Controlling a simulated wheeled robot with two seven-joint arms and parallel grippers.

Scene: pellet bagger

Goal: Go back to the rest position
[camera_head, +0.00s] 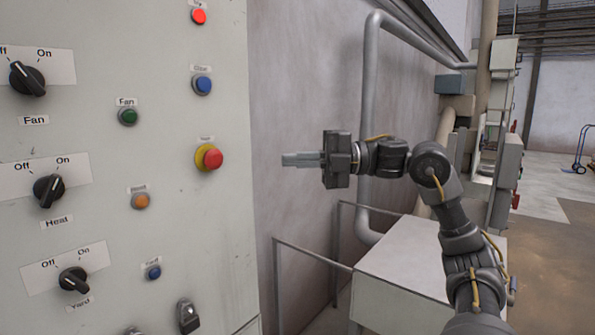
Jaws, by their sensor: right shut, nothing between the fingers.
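My right gripper (300,160) is shut and empty. It points left, in the air just right of the control panel's edge. My right arm comes in from the bottom right and bends at the elbow. The control panel (110,185) fills the left side of the view. The red button with a yellow collar (208,157) is the nearest control to my fingertips, and there is a gap between them. My left gripper is not in view.
A grey pipe (370,110), a thin railing (310,252) and a pale box (405,275) stand behind my arm. Open floor (550,240) shows at the right.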

